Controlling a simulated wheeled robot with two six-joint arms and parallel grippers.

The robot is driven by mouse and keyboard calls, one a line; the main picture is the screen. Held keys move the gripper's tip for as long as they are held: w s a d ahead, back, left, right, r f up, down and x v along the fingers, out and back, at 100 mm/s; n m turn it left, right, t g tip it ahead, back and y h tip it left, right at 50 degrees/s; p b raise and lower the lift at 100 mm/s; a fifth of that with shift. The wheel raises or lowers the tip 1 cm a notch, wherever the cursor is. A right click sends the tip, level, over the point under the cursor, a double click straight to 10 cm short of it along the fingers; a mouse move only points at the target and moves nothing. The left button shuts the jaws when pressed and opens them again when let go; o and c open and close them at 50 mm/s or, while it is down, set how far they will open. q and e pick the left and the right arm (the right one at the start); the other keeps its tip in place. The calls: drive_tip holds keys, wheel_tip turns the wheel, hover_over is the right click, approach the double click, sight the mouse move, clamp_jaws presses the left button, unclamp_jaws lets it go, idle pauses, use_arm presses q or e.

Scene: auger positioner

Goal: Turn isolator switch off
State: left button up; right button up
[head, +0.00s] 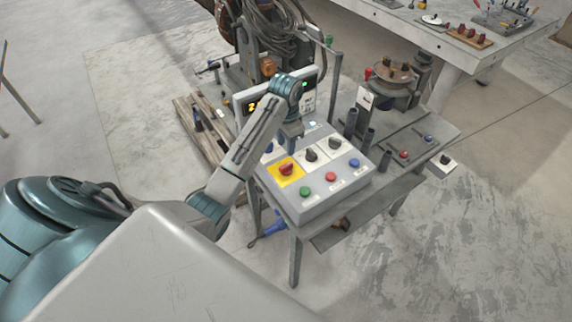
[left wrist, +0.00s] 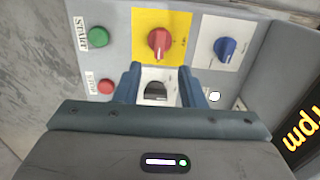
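The isolator switch, a red rotary knob (head: 286,169) on a yellow plate, is on the top of the grey control box (head: 322,202). In the left wrist view the red knob (left wrist: 158,40) stands beyond my fingertips, its grip roughly in line with the picture's vertical. My left gripper (head: 292,143) points down over the box, close to the red knob and a black knob (head: 310,155). In the left wrist view its two fingers (left wrist: 160,72) are apart with nothing held. The black knob (left wrist: 155,92) shows between them, apparently below. My right gripper is not in view.
Green (head: 305,192), red (head: 331,177) and blue (head: 354,163) buttons line the box's near side. Another black knob (head: 335,143) is at the right. A blue knob (left wrist: 227,47) sits beside the yellow plate. A display (head: 252,106) stands behind; posts (head: 351,122) rise at right.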

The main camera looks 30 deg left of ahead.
sight(286, 165)
use_arm(q)
wheel_tip(286, 165, down, 2)
drive_tip(key=shift+f+b, duration=0.1)
drive_tip(key=shift+b, duration=0.45)
drive_tip(key=shift+f+p, duration=0.35)
drive_tip(key=shift+p, duration=0.55)
wheel_tip(286, 165, down, 6)
drive_tip(key=shift+r+p, duration=0.2)
drive_tip(key=shift+p, duration=0.6)
drive_tip(key=shift+f, duration=0.55)
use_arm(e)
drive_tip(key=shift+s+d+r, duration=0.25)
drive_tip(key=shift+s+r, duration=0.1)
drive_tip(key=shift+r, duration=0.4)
use_arm(q)
clamp_jaws()
